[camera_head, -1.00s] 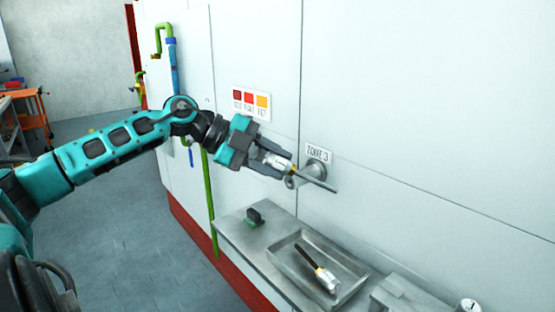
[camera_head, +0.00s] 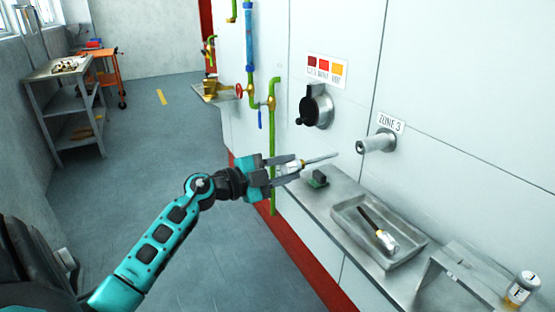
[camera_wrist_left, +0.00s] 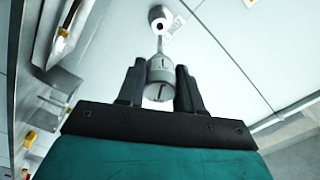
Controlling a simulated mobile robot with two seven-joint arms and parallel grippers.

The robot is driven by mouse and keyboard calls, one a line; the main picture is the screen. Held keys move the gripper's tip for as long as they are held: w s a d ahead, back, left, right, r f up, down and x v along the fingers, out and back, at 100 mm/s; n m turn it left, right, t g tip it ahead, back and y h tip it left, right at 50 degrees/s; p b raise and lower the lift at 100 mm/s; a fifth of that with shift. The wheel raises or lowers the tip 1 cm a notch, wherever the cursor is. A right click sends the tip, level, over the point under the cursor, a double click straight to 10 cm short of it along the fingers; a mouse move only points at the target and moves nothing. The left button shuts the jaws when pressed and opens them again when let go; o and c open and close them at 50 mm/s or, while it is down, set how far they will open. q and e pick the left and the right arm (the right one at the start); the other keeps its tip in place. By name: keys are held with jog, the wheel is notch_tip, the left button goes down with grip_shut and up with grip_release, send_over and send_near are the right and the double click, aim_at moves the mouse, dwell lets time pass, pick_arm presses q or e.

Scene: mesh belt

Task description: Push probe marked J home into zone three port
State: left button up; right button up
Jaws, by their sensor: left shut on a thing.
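The zone three port (camera_head: 377,142) is a grey cylinder on the wall beside the ZONE 3 label (camera_head: 391,123). The rod tip shows left of and slightly below the port's mouth, apart from it. In the wrist view the rod points toward the port (camera_wrist_left: 158,12) and its dark hole. My right gripper is out of view.
A black rotary handle (camera_head: 315,108) protrudes from the wall.

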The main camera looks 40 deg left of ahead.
aim_at(327, 157)
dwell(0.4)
pick_arm(q)
jog(key=shift+r+p, duration=0.1)
jog(key=shift+p, duration=0.5)
jog(key=x, duration=0.2)
jog(key=shift+w+d+p, duration=0.1)
jog(key=shift+w+p, duration=0.2)
jog(key=shift+x, duration=1.5)
jog(key=shift+d, duration=0.1)
jog(key=shift+x, duration=2.85)
jog(key=shift+b+x, duration=0.4)
jog(key=shift+x, duration=2.3)
jog(key=o, duration=1.1)
jog(key=shift+c, duration=0.2)
